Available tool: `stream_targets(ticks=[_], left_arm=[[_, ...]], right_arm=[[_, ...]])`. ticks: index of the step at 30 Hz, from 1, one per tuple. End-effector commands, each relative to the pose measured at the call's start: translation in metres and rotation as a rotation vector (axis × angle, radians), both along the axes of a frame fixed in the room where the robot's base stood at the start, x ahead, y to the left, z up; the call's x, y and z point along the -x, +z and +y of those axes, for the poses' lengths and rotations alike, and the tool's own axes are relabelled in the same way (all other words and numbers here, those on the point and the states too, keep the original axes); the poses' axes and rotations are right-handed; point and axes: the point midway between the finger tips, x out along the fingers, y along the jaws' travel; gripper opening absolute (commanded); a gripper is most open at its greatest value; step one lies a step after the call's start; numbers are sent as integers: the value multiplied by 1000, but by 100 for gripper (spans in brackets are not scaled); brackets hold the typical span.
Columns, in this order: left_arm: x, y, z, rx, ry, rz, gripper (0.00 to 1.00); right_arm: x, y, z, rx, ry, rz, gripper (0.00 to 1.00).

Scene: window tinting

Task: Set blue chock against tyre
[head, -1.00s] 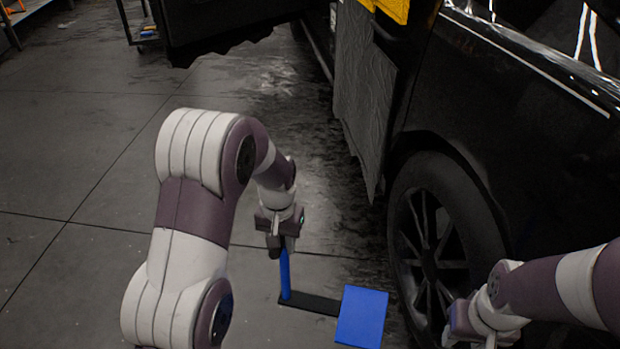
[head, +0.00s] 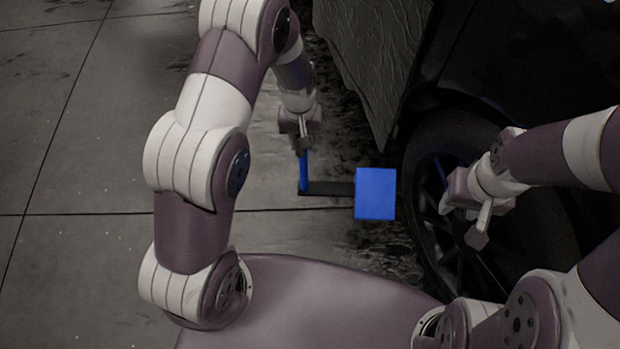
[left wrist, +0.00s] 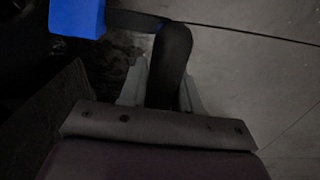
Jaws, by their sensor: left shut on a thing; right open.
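The blue chock (head: 375,194) is a blue block joined by a flat black bar to an upright blue handle (head: 304,172). My left gripper (head: 302,146) is shut on the handle's top. In the left wrist view a dark grip (left wrist: 172,65) stands between the fingers, with the blue block (left wrist: 77,17) at upper left. The block is just left of the black car's tyre (head: 545,235), with a narrow dark gap seen between them in the head view. I cannot tell whether the chock rests on the floor. My right gripper (head: 465,222) is open and empty before the wheel.
The black car's body (head: 540,60) fills the upper right. A grey textured panel (head: 372,60) hangs down behind the chock, left of the tyre. The concrete floor (head: 75,150) on the left is clear.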

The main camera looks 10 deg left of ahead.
Motion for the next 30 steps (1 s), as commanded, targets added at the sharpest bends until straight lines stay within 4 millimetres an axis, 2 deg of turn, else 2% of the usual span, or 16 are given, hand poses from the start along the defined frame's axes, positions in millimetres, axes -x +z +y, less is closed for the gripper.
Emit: stream_targets(ticks=[1, 9, 16, 20, 30], left_arm=[[5, -7, -7, 2, 35, 6, 0], [48, -76, -35, -5, 280, 6, 0], [70, -103, -40, -16, 381, 1, 0], [73, -114, -41, -17, 395, -2, 0], [72, -160, -41, -17, 393, -2, 0]], right_arm=[[0, 10, 0, 0, 0, 0, 43], [0, 32, 0, 0, 0, 0, 43], [0, 38, 0, 0, 0, 0, 43], [0, 30, 0, 0, 0, 0, 43], [0, -18, 0, 0, 0, 0, 43]])
